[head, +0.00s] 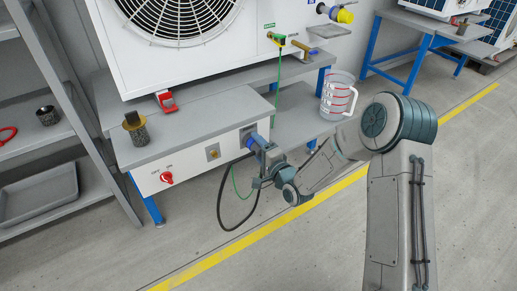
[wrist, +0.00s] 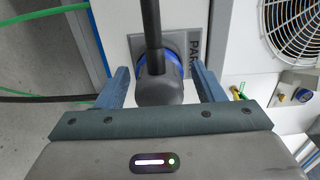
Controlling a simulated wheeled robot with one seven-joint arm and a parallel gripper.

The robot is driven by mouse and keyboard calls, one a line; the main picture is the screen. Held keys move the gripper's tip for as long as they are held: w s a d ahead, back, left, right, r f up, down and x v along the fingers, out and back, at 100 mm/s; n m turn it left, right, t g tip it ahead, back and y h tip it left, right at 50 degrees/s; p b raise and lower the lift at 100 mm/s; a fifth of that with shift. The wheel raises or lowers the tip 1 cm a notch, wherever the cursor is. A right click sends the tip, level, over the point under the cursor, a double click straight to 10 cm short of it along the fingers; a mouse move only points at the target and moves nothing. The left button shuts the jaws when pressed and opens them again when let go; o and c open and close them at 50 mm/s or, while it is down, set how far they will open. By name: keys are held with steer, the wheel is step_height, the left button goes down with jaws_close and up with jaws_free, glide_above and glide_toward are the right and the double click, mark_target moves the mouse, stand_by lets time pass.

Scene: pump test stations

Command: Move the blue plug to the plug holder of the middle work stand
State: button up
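The blue plug (head: 258,141) sits at the front panel of the nearest work stand (head: 185,140). In the wrist view the plug (wrist: 158,92) has a dark grey body and a blue ring, and its black cable rises in front of it. It is seated at a grey plate (wrist: 190,45) with a partly hidden label starting "PAR". My gripper (head: 262,160) is at the plug; in the wrist view my gripper (wrist: 163,88) is open, one finger on each side of the plug, with visible gaps. The plug's front end is hidden.
A red switch (head: 166,178) and a small socket (head: 212,152) are on the same panel. A measuring jug (head: 337,95) stands on the lower shelf. A green cable (head: 279,85) hangs beside the plug. Another blue-framed stand (head: 420,28) is farther right. Floor in front is clear.

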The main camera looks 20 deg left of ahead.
steer(key=shift+s+d, duration=0.1)
steer(key=p+v, duration=0.3)
steer(key=v, duration=1)
steer(key=shift+s+d, duration=0.2)
steer(key=shift+r, duration=0.1)
steer(key=w+d+r+n+g+h+p, duration=0.1)
steer(key=d+r+n+g+h+p, duration=0.15)
steer(key=d+r+h+p, duration=0.6)
steer(key=d+r+n+g+h+p, duration=0.1)
steer(key=d+r+n+h+p, duration=0.25)
steer(key=d+r+p, duration=0.9)
steer(key=s+d+r+n+g+h+p, duration=0.1)
steer(key=s+r+p, duration=0.4)
steer(key=s+r, duration=0.5)
steer(key=s+d+r+g+p, duration=0.2)
steer(key=s+r+g+p, duration=0.2)
steer(key=s+r, duration=0.5)
step_height(320, 180, up, 8)
steer(key=shift+s+d+r+n+h+p, duration=0.15)
steer(key=shift+s+d+n+h+p, duration=0.2)
steer(key=shift+p, duration=0.55)
